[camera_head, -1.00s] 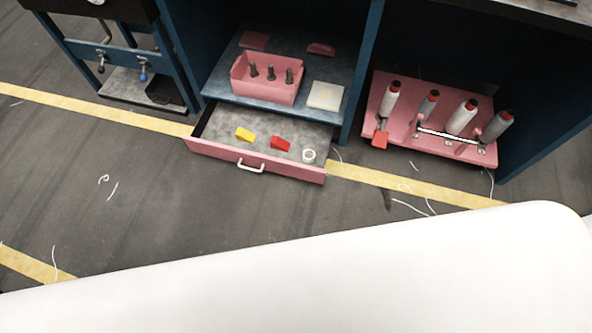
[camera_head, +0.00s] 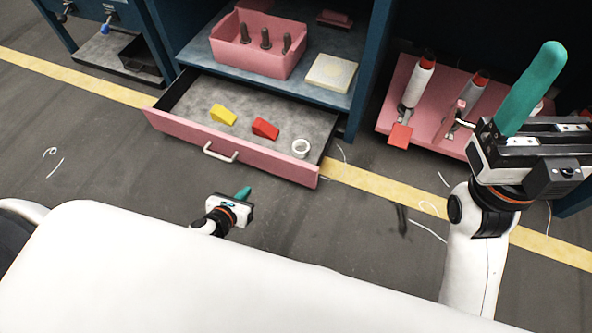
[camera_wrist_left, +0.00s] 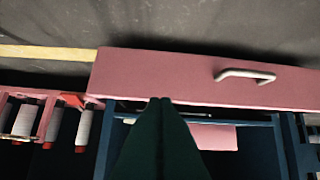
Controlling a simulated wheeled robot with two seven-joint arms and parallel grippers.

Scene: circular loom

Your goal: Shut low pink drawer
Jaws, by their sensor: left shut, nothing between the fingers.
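The low pink drawer (camera_head: 255,158) is open, pulled out from under the blue shelf, with a white handle (camera_head: 220,152) on its front. It holds a yellow wedge (camera_head: 223,115), a red wedge (camera_head: 265,129) and a white ring (camera_head: 301,148). My left gripper (camera_head: 243,193) is shut and empty, apart from the drawer front on the near side, below and right of the handle. In the left wrist view, its teal fingers (camera_wrist_left: 160,102) are together, below the drawer front (camera_wrist_left: 165,75) in the picture. My right gripper (camera_head: 548,60) is raised at the right; its fingers overlap.
A pink bin (camera_head: 258,57) with several dark pegs and a pale square block (camera_head: 331,72) stand on the shelf (camera_head: 215,55) above the drawer. A pink spool rack (camera_head: 390,105) is at the right. Floor before the drawer is clear except loose threads.

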